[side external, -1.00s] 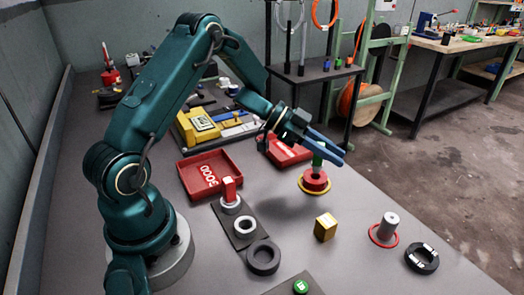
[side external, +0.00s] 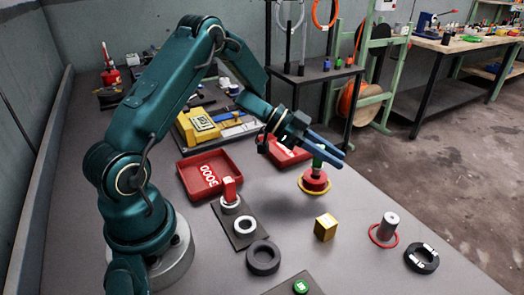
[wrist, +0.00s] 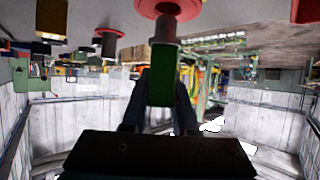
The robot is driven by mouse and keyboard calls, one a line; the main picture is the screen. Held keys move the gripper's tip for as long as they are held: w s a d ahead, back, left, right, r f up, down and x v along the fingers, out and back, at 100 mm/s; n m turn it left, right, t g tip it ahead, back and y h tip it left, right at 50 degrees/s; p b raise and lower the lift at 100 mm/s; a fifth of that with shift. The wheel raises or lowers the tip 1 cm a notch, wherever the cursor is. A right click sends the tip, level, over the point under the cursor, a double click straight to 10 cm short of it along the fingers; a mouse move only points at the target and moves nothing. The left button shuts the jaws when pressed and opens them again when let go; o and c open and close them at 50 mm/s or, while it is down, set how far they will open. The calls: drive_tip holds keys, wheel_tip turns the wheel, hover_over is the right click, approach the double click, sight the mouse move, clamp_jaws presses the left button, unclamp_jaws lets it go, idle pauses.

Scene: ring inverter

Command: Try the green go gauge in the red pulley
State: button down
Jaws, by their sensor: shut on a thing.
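The green go gauge (side external: 318,159) stands upright between the fingers of my gripper (side external: 330,146), which is shut on its green handle. In the wrist view the green handle (wrist: 161,86) sits between the fingers, with a grey plug end (wrist: 163,56) pointing to the pulley.
A yellow block (side external: 325,228), a grey cylinder (side external: 390,222) in a red ring and a dark ring (side external: 421,258) stand at front right. A black ring (side external: 263,258) and a red tray (side external: 213,172) lie to the left. Bare table surrounds the pulley.

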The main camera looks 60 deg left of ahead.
drive_tip(key=shift+f, duration=1.4)
idle(1.1)
drive_tip(key=shift+r, duration=0.1)
wheel_tip(320, 180, up, 7)
idle(1.3)
